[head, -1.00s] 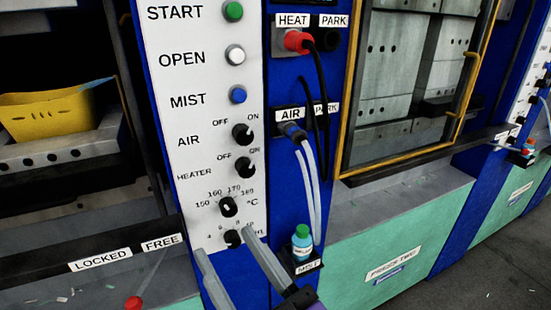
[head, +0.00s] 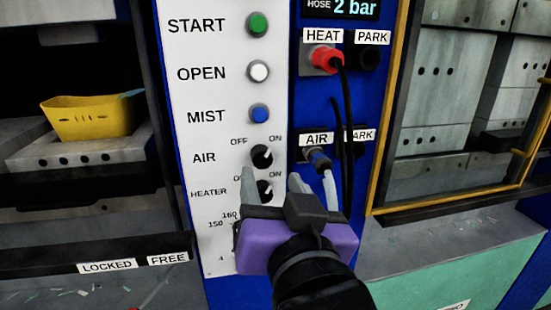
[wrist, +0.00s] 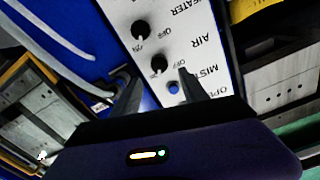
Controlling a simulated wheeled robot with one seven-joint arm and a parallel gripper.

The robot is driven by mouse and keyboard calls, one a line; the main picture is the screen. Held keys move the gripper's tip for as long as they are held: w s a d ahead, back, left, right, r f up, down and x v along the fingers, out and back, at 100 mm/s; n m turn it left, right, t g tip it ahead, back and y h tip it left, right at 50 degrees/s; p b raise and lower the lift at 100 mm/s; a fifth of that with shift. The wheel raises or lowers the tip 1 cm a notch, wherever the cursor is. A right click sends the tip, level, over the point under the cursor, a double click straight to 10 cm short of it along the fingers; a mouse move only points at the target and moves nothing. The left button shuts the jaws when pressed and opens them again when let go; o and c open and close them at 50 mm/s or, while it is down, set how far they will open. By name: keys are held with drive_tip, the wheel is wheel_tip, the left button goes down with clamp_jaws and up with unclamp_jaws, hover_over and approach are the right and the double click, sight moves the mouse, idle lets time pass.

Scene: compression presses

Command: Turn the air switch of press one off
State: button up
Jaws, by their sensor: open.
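The air switch (head: 261,156) is a black knob with a white mark on the white panel, beside the AIR label. Its mark points up and right, toward ON. My gripper (head: 270,178) is open and empty in front of the panel, its fingertips just below the air switch and on either side of the heater knob (head: 265,190) in the head view. In the wrist view, the air switch (wrist: 159,64) shows between the two fingertips (wrist: 160,78). I cannot tell whether they touch it. My gripper hides the lower panel.
The blue MIST button (head: 259,115) is just above the air switch. A display (head: 342,8) reads 2 bar. A yellow bin (head: 92,117) stands at left.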

sight(263, 159)
drive_tip(key=x, duration=0.7)
drive_tip(key=shift+w+f+p, duration=0.1)
drive_tip(key=shift+w+p, duration=0.2)
drive_tip(key=shift+a, duration=0.1)
clamp_jaws()
